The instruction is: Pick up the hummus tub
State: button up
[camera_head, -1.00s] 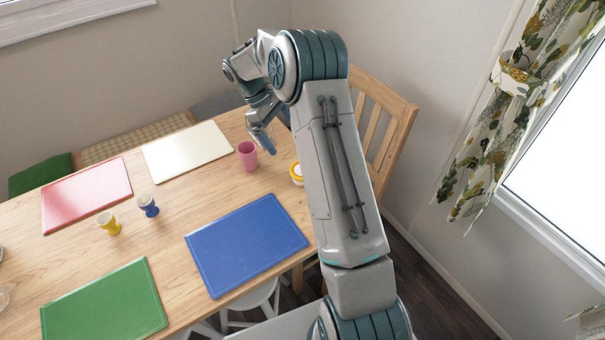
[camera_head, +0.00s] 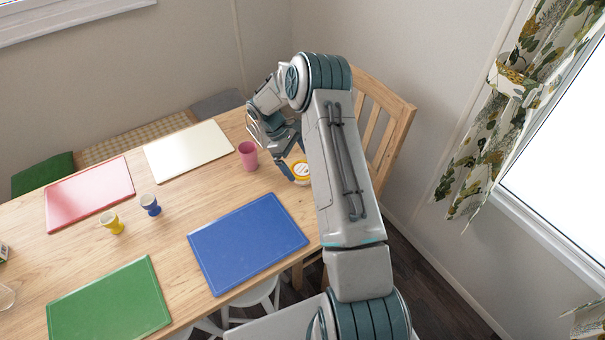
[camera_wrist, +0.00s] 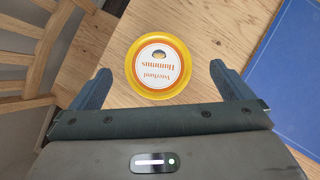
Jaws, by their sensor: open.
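The hummus tub (camera_wrist: 158,65) is round, with a yellow-orange rim and a white label reading "Hummus". In the wrist view it lies on the wooden table, between and just beyond my two open fingertips (camera_wrist: 158,82). It also shows in the head view (camera_head: 301,170) near the table's right edge, partly hidden by my arm. My gripper (camera_head: 288,160) is open and empty beside the tub in the head view. I cannot tell its exact height above the table.
A pink cup (camera_head: 248,155) stands just left of my gripper. A blue board (camera_head: 248,242) lies in front of the tub and a white board (camera_head: 188,150) behind-left. A wooden chair (camera_head: 385,125) stands close at the table's right edge. Two egg cups stand farther left.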

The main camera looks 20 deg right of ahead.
aim_at(303, 169)
jog(key=shift+p+x, duration=0.55)
jog(key=shift+x, duration=1.55)
jog(key=shift+w+f, duration=0.1)
jog(key=shift+w, duration=0.1)
jog(key=shift+c, duration=0.3)
jog(key=c, duration=1)
jog(key=shift+c, duration=0.3)
